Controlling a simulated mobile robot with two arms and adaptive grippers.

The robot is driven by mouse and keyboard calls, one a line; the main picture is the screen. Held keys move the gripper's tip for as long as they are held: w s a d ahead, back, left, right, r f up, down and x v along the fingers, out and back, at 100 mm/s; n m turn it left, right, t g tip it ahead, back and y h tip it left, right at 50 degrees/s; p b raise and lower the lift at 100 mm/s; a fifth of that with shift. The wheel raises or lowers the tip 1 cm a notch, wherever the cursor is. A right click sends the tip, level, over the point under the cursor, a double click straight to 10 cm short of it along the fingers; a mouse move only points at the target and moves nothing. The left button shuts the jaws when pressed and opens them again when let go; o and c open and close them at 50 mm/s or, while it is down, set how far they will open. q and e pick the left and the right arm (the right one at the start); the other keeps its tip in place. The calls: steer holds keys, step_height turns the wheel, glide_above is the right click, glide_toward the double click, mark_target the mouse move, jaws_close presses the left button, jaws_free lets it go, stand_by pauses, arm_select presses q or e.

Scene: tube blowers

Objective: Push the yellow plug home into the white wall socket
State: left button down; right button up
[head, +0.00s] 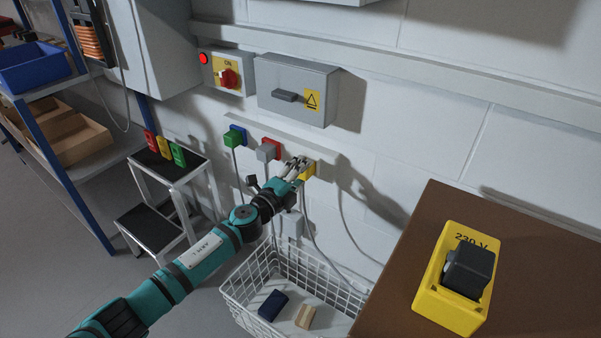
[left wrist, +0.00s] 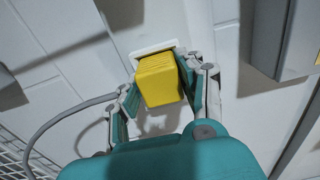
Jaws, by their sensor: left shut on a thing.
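The yellow plug (left wrist: 160,82) is a ribbed block between the fingers of my left gripper (left wrist: 160,92) in the left wrist view. In the head view, the yellow plug (head: 308,172) shows just beyond the fingertips of my left gripper (head: 298,168), which is shut on it. The white wall socket (left wrist: 153,48) shows as a pale plate edge right behind the plug. The plug hides most of its face, and I cannot tell whether a gap is left between them. My right gripper is not in view.
Left along the wall are a grey plug (head: 266,152) in a red socket and a green plug (head: 233,138) in a blue socket. Cables hang below. A wire basket (head: 240,292) stands underneath. A brown surface (head: 540,245) with a yellow 230 V box (head: 440,300) is at right.

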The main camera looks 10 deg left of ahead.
arm_select(q)
steer(key=c, duration=0.7)
jaws_free()
steer(key=shift+s, duration=0.1)
steer(key=v, duration=1.1)
steer(key=shift+s+a, duration=0.15)
steer(key=shift+s, duration=0.25)
